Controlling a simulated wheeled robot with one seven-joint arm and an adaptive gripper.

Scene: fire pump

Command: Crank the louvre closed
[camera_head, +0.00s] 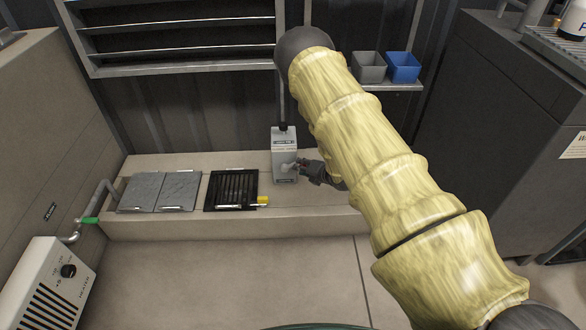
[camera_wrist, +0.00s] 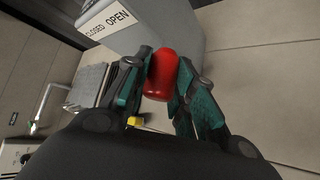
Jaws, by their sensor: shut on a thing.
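The louvre (camera_head: 170,30) is on the back wall at the upper left, with its slats apart and dark gaps between them. Below its right side a grey crank box (camera_head: 284,150) stands on the ledge; in the wrist view the box (camera_wrist: 155,30) carries a label reading CLOSED and OPEN. My gripper (camera_head: 305,166) is at the right front of the box. In the wrist view my gripper (camera_wrist: 162,80) has its fingers on both sides of a red knob (camera_wrist: 161,74) and is shut on it. The crank arm behind the knob is hidden.
The ledge (camera_head: 160,228) holds grey panels (camera_head: 160,191) and a black grate (camera_head: 231,189) with a yellow tab left of the box. A grey bin (camera_head: 369,67) and blue bin (camera_head: 403,67) sit on a shelf. A dark cabinet (camera_head: 480,130) stands right; a heater (camera_head: 45,285) is lower left.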

